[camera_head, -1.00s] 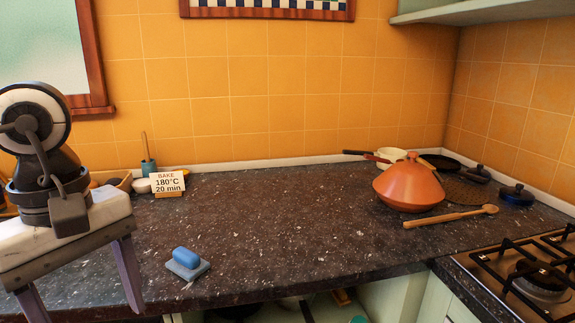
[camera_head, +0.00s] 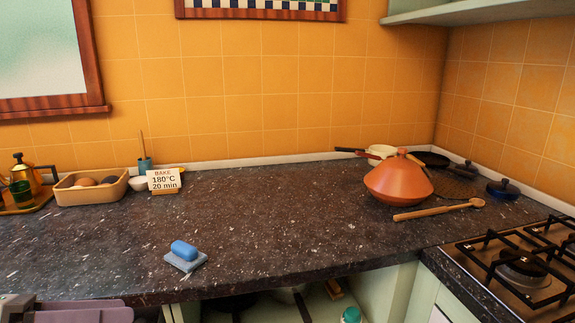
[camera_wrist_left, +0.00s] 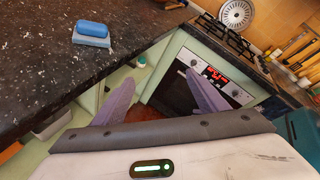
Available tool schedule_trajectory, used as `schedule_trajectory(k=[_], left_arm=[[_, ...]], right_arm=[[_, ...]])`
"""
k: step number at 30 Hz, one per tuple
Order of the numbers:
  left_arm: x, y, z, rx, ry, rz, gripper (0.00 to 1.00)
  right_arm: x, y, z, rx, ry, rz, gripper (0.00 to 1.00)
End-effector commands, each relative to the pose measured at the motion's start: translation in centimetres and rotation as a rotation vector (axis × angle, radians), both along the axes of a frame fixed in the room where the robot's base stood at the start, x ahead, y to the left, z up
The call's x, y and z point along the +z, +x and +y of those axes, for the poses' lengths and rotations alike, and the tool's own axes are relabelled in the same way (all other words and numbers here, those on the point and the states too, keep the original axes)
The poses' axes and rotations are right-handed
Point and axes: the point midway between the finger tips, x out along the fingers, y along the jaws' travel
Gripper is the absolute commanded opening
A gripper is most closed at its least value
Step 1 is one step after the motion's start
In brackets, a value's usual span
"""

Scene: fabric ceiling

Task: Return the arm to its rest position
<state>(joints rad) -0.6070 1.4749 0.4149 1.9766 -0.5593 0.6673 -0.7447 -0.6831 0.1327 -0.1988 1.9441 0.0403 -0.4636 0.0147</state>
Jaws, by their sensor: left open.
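My left gripper (camera_head: 88,311) shows at the bottom left corner of the head view, low at the counter's front edge, partly cut off by the frame. In the left wrist view its two purple fingers (camera_wrist_left: 160,88) are spread apart with nothing between them. Past the fingers are the oven front and the floor. My right gripper is in neither view.
The dark counter (camera_head: 270,220) has a blue sponge on a grey-blue holder (camera_head: 185,256) near its front edge. An orange tagine (camera_head: 398,182), a wooden spoon (camera_head: 440,210) and a gas hob (camera_head: 525,265) are at right. An egg basket (camera_head: 90,192) stands at left.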

Motion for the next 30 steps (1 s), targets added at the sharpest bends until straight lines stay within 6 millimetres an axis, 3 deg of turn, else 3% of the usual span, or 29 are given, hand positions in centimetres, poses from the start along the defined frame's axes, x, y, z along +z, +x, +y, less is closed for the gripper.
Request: schedule_trajectory(k=[6, 9, 12, 14, 18, 21, 26, 30], left_arm=[[-8.2, 0.9, 5.7, 0.579, -0.596, 0.339, 0.66], [-13.7, -0.2, 7.2, 0.824, -0.860, 0.521, 0.66], [-19.8, -2.4, 7.2, 1.057, -1.117, 0.719, 0.66], [-23.6, -4.2, 6.1, 1.189, -1.267, 0.850, 0.66], [-31.2, -8.9, 0.9, 1.466, -1.578, 1.169, 0.66], [-34.5, -11.6, -3.7, 1.607, -1.733, 1.369, 0.66], [-36.7, -14.3, -9.3, 1.738, -1.863, 1.585, 0.66], [-36.9, -14.6, -10.0, 1.751, -1.875, 1.609, 0.66]], right_arm=[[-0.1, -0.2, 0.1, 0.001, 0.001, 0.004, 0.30], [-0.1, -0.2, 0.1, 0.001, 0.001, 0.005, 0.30], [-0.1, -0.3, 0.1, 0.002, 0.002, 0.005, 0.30], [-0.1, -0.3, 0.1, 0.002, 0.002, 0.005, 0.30], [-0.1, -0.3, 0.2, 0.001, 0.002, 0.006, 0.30], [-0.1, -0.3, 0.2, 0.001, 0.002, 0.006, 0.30], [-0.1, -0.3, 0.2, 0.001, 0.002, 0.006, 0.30], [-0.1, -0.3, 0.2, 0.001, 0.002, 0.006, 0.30]])
